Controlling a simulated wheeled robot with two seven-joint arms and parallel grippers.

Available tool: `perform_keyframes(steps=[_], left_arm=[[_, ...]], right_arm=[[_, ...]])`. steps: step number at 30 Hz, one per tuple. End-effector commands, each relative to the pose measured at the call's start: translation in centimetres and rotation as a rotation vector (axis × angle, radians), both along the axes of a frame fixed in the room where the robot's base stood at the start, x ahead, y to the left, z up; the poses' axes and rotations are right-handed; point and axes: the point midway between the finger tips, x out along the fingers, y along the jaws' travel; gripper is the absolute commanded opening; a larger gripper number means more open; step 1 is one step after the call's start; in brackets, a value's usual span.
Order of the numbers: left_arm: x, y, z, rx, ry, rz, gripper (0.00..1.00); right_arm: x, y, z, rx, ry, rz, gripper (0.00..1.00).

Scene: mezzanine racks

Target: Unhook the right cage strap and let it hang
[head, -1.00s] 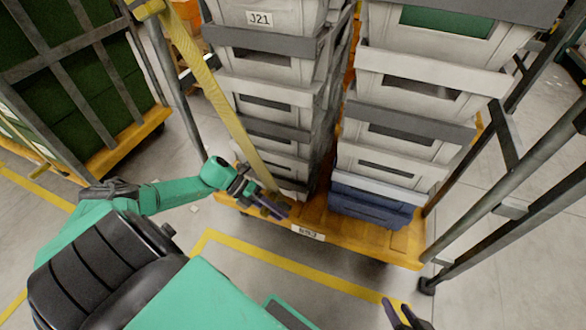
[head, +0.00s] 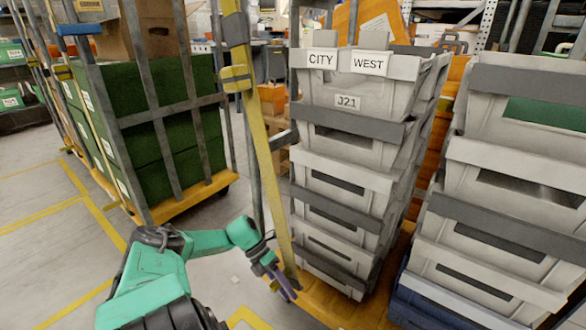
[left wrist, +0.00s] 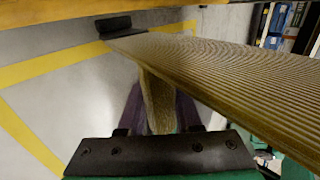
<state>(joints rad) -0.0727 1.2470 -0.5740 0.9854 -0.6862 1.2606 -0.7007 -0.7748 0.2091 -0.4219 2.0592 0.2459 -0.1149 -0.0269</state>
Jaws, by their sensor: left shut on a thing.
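The yellow cage strap (head: 262,165) hangs down the left post of the cage that holds the grey totes, with a buckle (head: 237,78) partway up. Its lower part slants down to my left gripper (head: 283,284), near the front left of the orange cage base. The left wrist view shows the ribbed strap (left wrist: 215,75) large above the fingers. A tan piece at the strap (left wrist: 157,102) stands between the two purple fingers (left wrist: 158,112), which are shut on it. Whether the strap's end touches any hook is hidden. My right gripper is out of view.
Grey totes (head: 345,160) labelled CITY WEST stand stacked behind the strap, with another stack (head: 525,155) to the right. A neighbouring cage with green crates (head: 160,150) stands at left. Bare floor (head: 215,275) lies between the cages, around my left arm.

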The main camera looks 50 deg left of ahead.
Motion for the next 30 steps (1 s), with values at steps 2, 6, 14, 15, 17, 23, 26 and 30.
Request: perform_keyframes(steps=[2, 6, 14, 15, 17, 23, 26, 30], left_arm=[[-0.1, 0.7, -0.3, 0.008, 0.0, 0.002, 0.0], [-0.3, 1.6, -0.5, 0.021, 0.003, 0.003, 0.0], [-0.8, 3.4, -0.9, 0.045, 0.008, 0.002, 0.0], [-0.8, 3.7, -0.9, 0.049, 0.008, 0.003, 0.0], [-1.0, 4.1, -1.0, 0.053, 0.01, 0.002, 0.0], [-1.3, 5.4, -1.2, 0.069, 0.015, 0.003, 0.0], [-1.4, 5.9, -1.3, 0.076, 0.016, 0.002, 0.0], [-1.6, 6.5, -1.3, 0.084, 0.017, 0.001, 0.0]], right_arm=[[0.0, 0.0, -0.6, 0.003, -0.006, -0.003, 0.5], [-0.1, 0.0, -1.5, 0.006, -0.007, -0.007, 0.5], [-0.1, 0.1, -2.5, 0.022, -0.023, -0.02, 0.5], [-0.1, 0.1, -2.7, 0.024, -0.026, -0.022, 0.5], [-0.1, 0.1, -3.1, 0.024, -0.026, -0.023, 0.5], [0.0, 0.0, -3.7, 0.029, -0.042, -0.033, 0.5], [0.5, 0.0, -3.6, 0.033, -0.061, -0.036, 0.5], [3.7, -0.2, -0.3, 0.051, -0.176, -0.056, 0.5]])
